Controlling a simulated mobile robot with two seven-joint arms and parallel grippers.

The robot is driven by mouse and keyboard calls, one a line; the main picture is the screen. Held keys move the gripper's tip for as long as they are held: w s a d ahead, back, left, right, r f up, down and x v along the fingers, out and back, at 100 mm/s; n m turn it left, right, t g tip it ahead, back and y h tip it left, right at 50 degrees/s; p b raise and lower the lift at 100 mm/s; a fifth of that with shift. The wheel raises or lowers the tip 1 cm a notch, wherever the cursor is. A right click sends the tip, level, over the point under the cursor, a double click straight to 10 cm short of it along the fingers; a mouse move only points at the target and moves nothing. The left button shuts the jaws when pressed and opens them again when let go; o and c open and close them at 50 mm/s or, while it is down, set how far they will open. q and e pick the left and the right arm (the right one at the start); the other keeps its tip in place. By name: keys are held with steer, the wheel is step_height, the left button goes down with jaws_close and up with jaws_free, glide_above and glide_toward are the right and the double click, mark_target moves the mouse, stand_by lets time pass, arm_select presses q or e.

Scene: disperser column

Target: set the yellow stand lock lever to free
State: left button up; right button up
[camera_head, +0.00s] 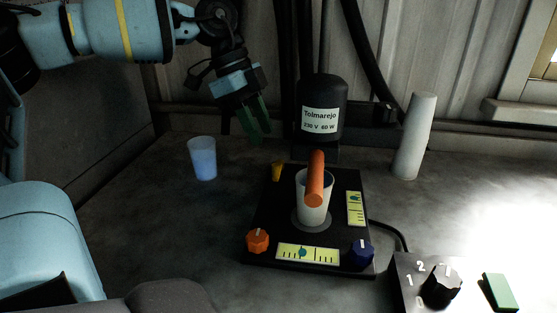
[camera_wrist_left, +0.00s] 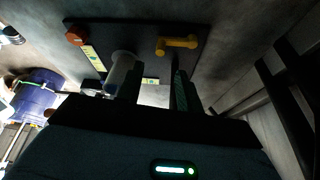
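The yellow lever (camera_head: 278,171) shows as a small yellow piece at the back left of the black stand base (camera_head: 258,218). In the left wrist view the yellow lever (camera_wrist_left: 178,44) has a round hub and an arm lying sideways along the base. My left gripper (camera_head: 256,121) is above and behind the lever, left of the black motor, with fingers pointing down. In the left wrist view the two dark fingers (camera_wrist_left: 158,90) stand apart with nothing between them, and the lever is beyond their tips. My right gripper is in neither view.
A cup (camera_head: 312,213) stands on the base under an orange cylinder (camera_head: 315,178). The black motor (camera_head: 321,110) rises behind. Orange (camera_head: 257,240) and blue (camera_head: 360,252) knobs are in front. A bluish cup (camera_head: 203,160) stands left, a white cylinder (camera_head: 414,135) right.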

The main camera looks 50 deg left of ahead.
mark_target(277, 165)
arm_select(q)
steer(key=b+x, duration=0.1)
steer(key=x, duration=0.6)
steer(key=shift+f, duration=0.2)
steer(key=shift+c, duration=0.4)
jaws_close()
